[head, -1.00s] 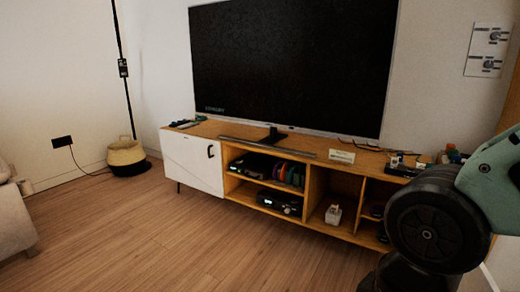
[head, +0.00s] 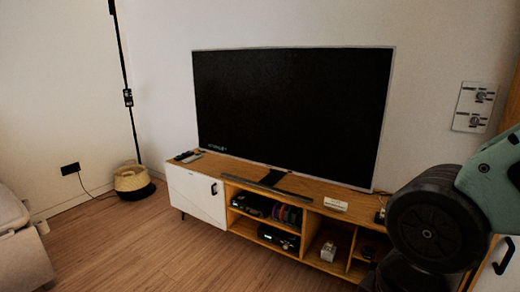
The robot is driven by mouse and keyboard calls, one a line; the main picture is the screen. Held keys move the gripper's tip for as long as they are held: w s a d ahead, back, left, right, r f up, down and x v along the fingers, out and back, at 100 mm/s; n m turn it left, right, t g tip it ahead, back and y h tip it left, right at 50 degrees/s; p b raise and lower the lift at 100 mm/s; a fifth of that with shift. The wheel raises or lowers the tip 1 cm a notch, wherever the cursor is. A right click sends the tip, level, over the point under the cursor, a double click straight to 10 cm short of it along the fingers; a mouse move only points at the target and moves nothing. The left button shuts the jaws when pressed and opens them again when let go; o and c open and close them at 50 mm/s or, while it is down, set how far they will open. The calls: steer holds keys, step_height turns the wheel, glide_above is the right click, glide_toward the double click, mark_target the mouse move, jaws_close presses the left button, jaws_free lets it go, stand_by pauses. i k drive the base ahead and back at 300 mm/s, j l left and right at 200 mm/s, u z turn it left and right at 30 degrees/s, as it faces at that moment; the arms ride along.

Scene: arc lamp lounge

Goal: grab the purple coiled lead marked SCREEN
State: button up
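The wooden media console (head: 229,170) stands against the wall with the large dark television (head: 290,112) on top. My arm covers the console's right end. My gripper is not in view.
A pale sofa (head: 18,243) is at the left edge. The wooden floor (head: 135,245) between is clear.

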mark_target(368, 252)
steer(key=l+u, duration=0.1)
steer(key=l, duration=0.65)
steer(key=l+u, duration=0.1)
steer(key=l, duration=0.65)
steer(key=k+l+u, duration=0.1)
steer(key=l, duration=0.65)
steer(key=k+l+u, duration=0.1)
steer(key=l, duration=0.65)
steer(key=i+j+z, duration=0.25)
steer(key=j, duration=0.3)
steer(key=i+j+z, duration=0.1)
steer(key=j+z, duration=0.15)
steer(key=j, duration=0.3)
steer(key=i+j+z, duration=0.2)
steer(key=j, duration=0.4)
steer(key=k+j+z, duration=0.1)
steer(key=j+z, duration=0.15)
steer(key=j, duration=0.35)
